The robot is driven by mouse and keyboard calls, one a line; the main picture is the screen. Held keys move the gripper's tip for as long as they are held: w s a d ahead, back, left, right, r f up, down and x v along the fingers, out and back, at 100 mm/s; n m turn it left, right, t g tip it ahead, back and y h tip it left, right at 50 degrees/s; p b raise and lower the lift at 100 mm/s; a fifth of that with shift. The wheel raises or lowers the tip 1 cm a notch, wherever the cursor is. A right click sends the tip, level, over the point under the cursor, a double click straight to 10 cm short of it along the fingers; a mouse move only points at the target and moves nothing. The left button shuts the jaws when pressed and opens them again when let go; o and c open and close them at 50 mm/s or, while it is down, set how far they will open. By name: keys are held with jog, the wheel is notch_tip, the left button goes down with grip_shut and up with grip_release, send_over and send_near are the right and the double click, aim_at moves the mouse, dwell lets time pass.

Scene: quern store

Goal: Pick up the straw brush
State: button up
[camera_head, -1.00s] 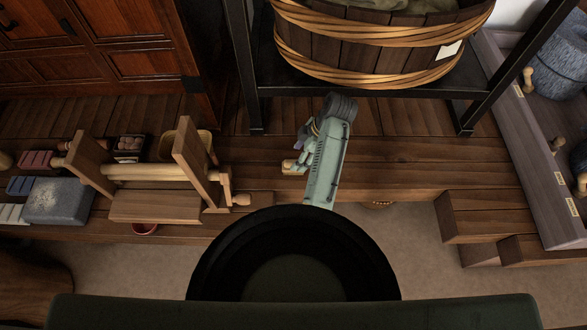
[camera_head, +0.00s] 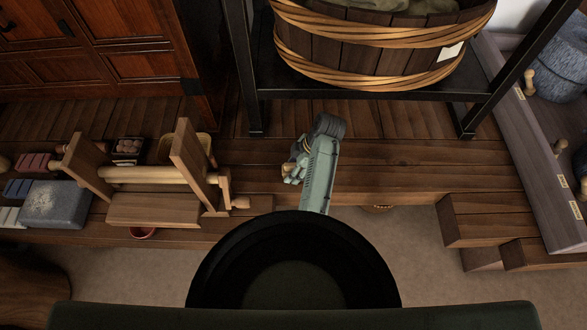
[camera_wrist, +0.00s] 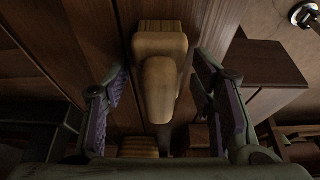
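In the wrist view a pale tan piece (camera_wrist: 160,88), blocky at its far end and rounded nearer me, lies between my fingers; I take it for the straw brush. My gripper (camera_wrist: 162,112) is open around it, with a gap on both sides and purple pads facing inward. A ribbed straw-coloured patch (camera_wrist: 138,147) shows at the lower edge; I cannot tell whether it belongs to the brush. In the head view my gripper (camera_head: 293,168) is low over the plank platform, and the wrist and fingers hide most of the brush.
A wooden roller frame (camera_head: 155,174) stands left on the plank platform (camera_head: 420,178), near a grey stone block (camera_head: 57,204). A black rack (camera_head: 243,70) holding a hooped wooden tub (camera_head: 370,48) stands behind. Wooden steps (camera_head: 480,218) are at right. Planks right of my gripper are clear.

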aim_at(293, 166)
jog(key=c, duration=1)
jog(key=shift+c, duration=0.3)
jog(key=shift+r, duration=0.85)
jog(key=shift+s+d+r+b, duration=0.1)
jog(key=shift+s+r+b, duration=0.1)
jog(key=shift+r, duration=0.3)
jog(key=shift+s+r+b, duration=0.1)
jog(key=shift+r+b, duration=0.05)
jog(key=shift+r, duration=0.3)
jog(key=s+d+p, duration=0.1)
jog(key=s+p, duration=0.1)
jog(key=s, duration=0.5)
jog(key=s+d+r+p, duration=0.1)
jog(key=s+d, duration=0.1)
jog(key=s, duration=0.6)
jog(key=shift+d+r+p, duration=0.25)
jog(key=shift+d+p, duration=0.05)
jog(key=shift+p, duration=0.1)
